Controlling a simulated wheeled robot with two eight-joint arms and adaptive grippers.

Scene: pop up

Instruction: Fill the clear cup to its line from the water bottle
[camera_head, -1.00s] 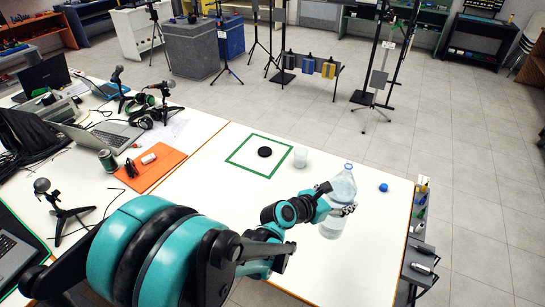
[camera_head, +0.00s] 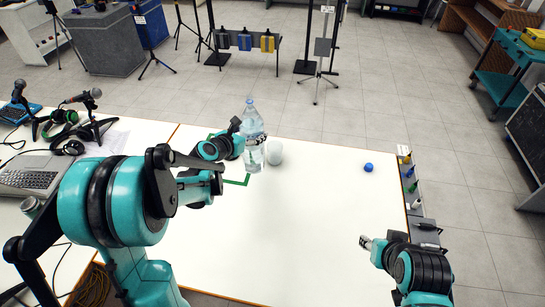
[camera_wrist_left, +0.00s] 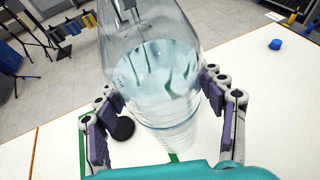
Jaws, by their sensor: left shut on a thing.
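The clear water bottle (camera_head: 252,122) is nearly upright at the far side of the white table, close to the left of the clear cup (camera_head: 275,153). Whether its base is off the table is hard to tell. My left gripper (camera_head: 254,140) is shut around its middle; in the left wrist view (camera_wrist_left: 160,95) both fingers press its sides, with water inside. The cup looks whitish and upright; its line is too small to see. I cannot make it out in the wrist view. My right gripper (camera_head: 368,243) is low at the right over the table, away from everything; its jaws are unclear.
A blue cap (camera_head: 368,167) lies on the table's right part. A green outline (camera_head: 236,182) is partly hidden by my left arm. A black disc (camera_wrist_left: 123,128) shows beside the bottle. A rack of small items (camera_head: 411,185) lines the right edge. The table's middle is clear.

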